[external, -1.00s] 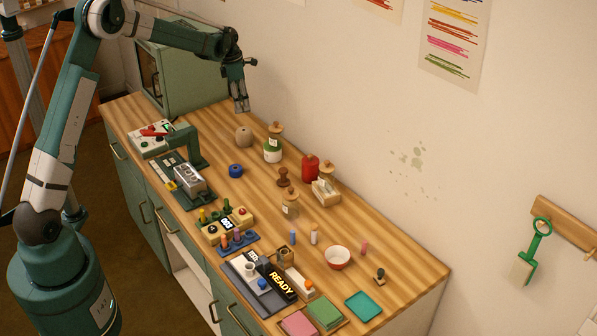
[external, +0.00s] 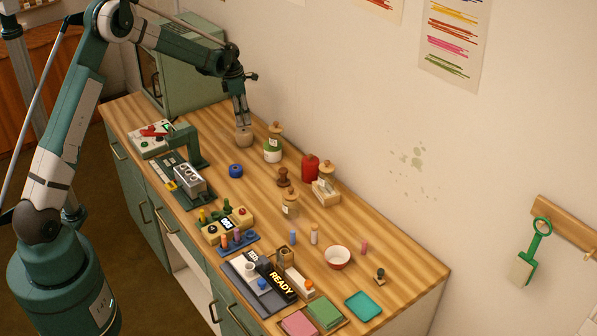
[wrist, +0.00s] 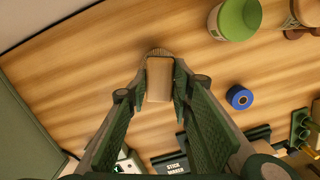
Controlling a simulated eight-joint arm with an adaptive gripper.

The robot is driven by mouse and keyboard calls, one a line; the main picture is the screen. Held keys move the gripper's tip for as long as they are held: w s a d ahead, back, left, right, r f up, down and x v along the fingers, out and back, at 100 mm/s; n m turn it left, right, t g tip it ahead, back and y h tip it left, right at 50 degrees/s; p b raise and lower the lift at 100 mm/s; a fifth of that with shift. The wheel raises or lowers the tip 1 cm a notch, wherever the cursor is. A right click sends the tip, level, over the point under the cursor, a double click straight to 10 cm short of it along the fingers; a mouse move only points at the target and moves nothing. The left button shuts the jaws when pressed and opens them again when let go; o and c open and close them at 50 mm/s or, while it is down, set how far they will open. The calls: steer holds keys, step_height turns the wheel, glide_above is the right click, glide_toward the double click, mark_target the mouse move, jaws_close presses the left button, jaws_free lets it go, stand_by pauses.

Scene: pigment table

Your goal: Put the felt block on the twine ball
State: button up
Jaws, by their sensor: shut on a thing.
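My gripper (external: 241,122) is low over the twine ball (external: 243,139), which sits on the back left part of the table. In the wrist view my gripper (wrist: 159,88) is shut on a tan block, the felt block (wrist: 159,78), held between its fingertips. The twine ball (wrist: 158,51) shows just past the block's far edge in that view, mostly hidden behind it. Whether the block touches the ball cannot be told. The block is too small to make out clearly in the external view.
A green-lidded jar (external: 273,150) stands right of the ball, with a blue roll (external: 236,170) in front. The green cabinet (external: 190,70) is behind to the left. A green press (external: 188,145) stands left. Bare wood surrounds the ball.

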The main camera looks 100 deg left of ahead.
steer(key=shift+f, duration=1.45)
steer(key=shift+f, duration=0.2)
steer(key=o, duration=0.9)
steer(key=shift+r, duration=0.15)
steer(key=r, duration=0.4)
steer(key=s+r, duration=0.1)
steer(key=r, duration=0.7)
steer(key=shift+s+d, duration=0.2)
steer(key=shift+d, duration=0.05)
steer(key=shift+w+d+r, duration=0.1)
